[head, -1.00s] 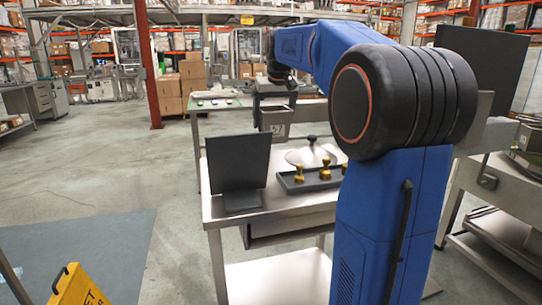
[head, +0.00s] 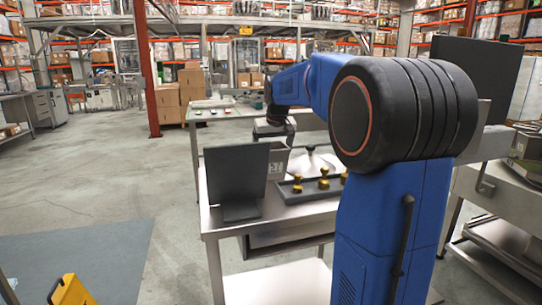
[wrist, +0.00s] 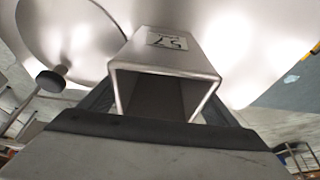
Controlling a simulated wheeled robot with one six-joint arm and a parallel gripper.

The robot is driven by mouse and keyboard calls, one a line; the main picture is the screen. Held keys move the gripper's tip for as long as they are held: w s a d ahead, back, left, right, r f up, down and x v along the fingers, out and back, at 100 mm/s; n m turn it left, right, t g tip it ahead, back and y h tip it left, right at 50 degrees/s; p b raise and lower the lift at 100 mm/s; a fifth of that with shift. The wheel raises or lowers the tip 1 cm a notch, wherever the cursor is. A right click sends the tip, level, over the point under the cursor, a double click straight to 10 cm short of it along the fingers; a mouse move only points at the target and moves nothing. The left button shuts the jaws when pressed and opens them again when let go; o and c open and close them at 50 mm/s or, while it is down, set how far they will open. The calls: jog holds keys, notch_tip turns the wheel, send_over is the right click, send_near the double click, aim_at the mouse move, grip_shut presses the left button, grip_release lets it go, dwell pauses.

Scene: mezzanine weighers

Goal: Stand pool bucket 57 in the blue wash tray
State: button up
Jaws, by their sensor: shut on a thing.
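Pool bucket 57 (head: 279,160) is a grey metal box-shaped bucket with a numbered label. In the head view it hangs below my gripper (head: 274,138), just behind the dark screen, which hides part of it. Whether it touches the steel bench cannot be told. In the wrist view the bucket (wrist: 165,52) fills the middle, its open mouth facing the camera. My gripper (wrist: 160,128) is shut on it, dark jaw parts at its near rim. I cannot make out a blue wash tray in either view.
The steel bench (head: 222,221) carries a dark screen (head: 236,175), a round pan with a black knob (head: 310,150) and a dark tray (head: 292,195) with brass weights. A yellow floor sign (head: 72,292) stands at lower left. Open floor lies left.

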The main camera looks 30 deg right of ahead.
jog(key=o, duration=1.4)
